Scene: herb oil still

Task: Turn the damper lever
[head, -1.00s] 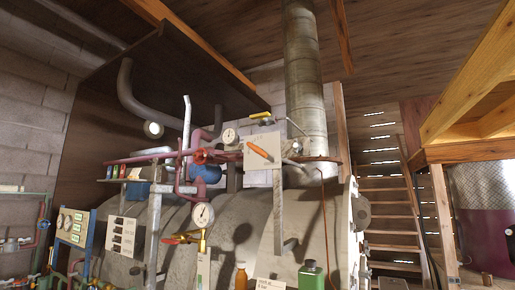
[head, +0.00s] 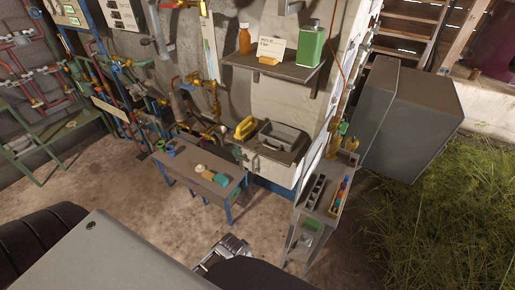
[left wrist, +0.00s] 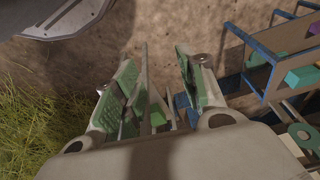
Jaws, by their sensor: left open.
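The damper lever is not in either current view. The orange-handled lever on a white plate by the flue pipe shows only in the earlier head view. My left gripper (left wrist: 163,75) is open and empty in the left wrist view, with its green-padded fingers apart above the dirt floor. In the head view a metallic part of my arm shows at the bottom centre, but its fingers cannot be made out. My right gripper is not in view.
Bare floor (head: 110,195) lies in front.

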